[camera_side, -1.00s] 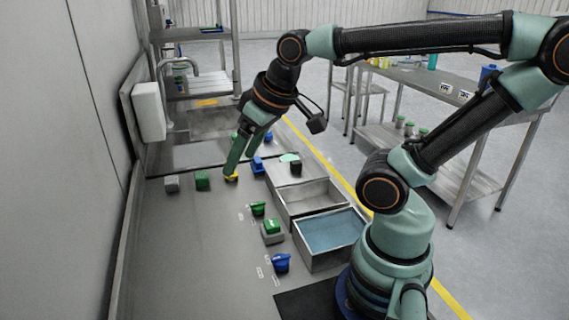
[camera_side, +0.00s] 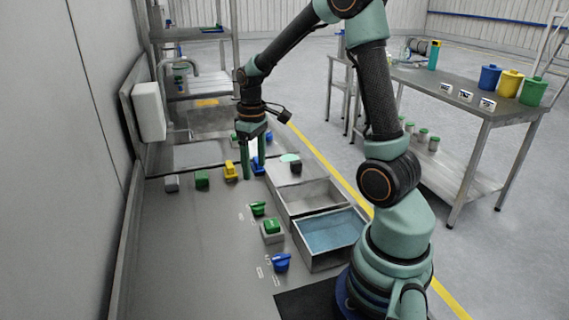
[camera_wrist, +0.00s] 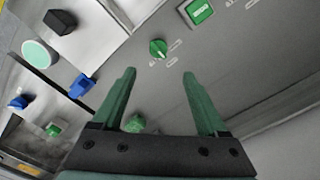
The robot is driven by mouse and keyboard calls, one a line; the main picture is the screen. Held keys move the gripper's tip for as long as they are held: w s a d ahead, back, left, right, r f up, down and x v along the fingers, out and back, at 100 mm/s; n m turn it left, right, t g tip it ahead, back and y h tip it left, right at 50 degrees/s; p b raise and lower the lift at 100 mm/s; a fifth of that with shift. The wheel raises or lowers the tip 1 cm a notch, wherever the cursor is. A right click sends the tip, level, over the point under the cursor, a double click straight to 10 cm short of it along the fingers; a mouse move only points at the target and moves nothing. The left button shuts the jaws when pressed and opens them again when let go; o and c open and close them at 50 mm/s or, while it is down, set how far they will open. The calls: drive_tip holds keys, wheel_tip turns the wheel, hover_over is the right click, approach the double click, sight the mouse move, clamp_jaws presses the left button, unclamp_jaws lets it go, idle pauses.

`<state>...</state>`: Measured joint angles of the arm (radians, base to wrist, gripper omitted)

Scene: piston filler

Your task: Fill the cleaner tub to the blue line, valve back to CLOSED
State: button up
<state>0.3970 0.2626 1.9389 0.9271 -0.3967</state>
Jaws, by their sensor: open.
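My gripper (camera_side: 254,173) points down with its two green fingers apart and empty, over the bench beside a blue handle (camera_side: 258,165). In the wrist view, the space between the fingertips (camera_wrist: 159,74) holds nothing; a green knob (camera_wrist: 158,48) lies beyond them. That knob (camera_side: 258,208) has pale labels beside it. A yellow handle (camera_side: 231,170) is left of my gripper. A tub with bluish liquid (camera_side: 303,252) and an emptier tub (camera_side: 288,208) stand on the right. I cannot tell which is the cleaner tub; no blue line is discernible.
A green button on a grey box (camera_side: 272,231) and a blue knob (camera_side: 281,263) are at the front. Green (camera_side: 202,179) and grey (camera_side: 172,183) blocks stand left. A black block (camera_side: 296,167) is near a pale green disc (camera_side: 289,157). Bare bench lies front left.

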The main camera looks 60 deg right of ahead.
sight(258, 205)
drive_tip(key=f, duration=1.2)
drive_tip(key=shift+d+f, duration=0.25)
drive_tip(key=shift+f, duration=0.05)
clamp_jaws()
